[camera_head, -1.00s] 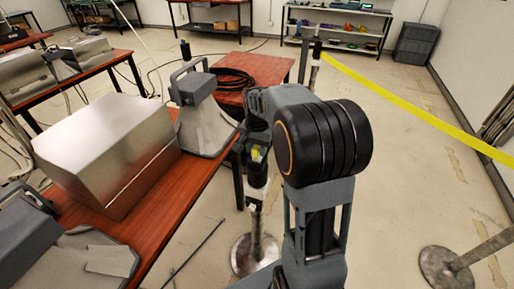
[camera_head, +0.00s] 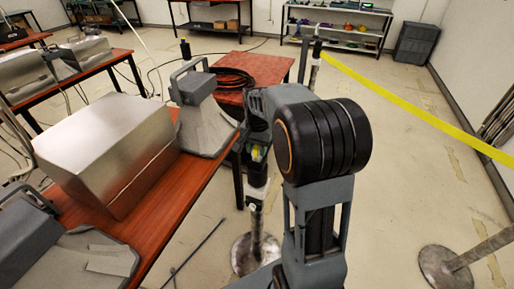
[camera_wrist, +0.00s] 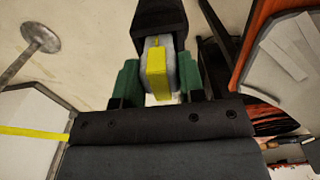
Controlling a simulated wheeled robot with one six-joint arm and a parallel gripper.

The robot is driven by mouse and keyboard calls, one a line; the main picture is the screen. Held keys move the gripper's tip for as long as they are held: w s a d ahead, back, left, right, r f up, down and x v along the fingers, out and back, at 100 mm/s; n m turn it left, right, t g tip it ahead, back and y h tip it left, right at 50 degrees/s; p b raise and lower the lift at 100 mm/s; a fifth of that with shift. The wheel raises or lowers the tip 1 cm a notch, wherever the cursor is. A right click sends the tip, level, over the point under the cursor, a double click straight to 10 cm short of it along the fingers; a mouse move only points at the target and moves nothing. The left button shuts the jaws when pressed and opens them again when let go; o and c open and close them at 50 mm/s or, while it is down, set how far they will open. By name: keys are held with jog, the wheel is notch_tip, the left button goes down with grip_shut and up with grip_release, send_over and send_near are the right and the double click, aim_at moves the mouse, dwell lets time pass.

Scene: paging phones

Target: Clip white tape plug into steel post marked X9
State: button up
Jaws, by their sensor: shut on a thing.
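My gripper (camera_wrist: 157,84) is shut on the white tape plug (camera_wrist: 165,42), which has a yellow strip down its middle. The green fingertips press on its two sides. In the head view my gripper (camera_head: 258,153) is small and partly hidden by my arm, with a bit of yellow showing. A steel post (camera_head: 256,225) on a round base stands just below it. A dark tapered part (camera_wrist: 158,14) lies beyond the plug in the wrist view. I cannot tell whether plug and post touch. No X9 mark is readable.
A wooden table (camera_head: 195,187) with a metal box (camera_head: 105,150) and grey devices stands to the left. Yellow tape (camera_head: 400,105) runs from a far post (camera_head: 315,70) to the right. Another post base (camera_head: 440,270) is at lower right. Open floor lies right of my arm.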

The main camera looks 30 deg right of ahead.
jog(key=shift+f, duration=0.2)
dwell(0.6)
jog(key=shift+r, duration=0.25)
jog(key=shift+r+p, duration=0.55)
jog(key=shift+p, duration=0.05)
dwell(0.6)
jog(key=shift+f+b, duration=0.5)
jog(key=shift+f, duration=0.35)
dwell(0.4)
jog(key=shift+r, duration=0.25)
jog(key=shift+r+p, duration=0.6)
jog(key=shift+p, duration=0.15)
dwell(0.5)
jog(key=shift+f+b, duration=0.5)
jog(key=shift+f, duration=0.35)
dwell(0.4)
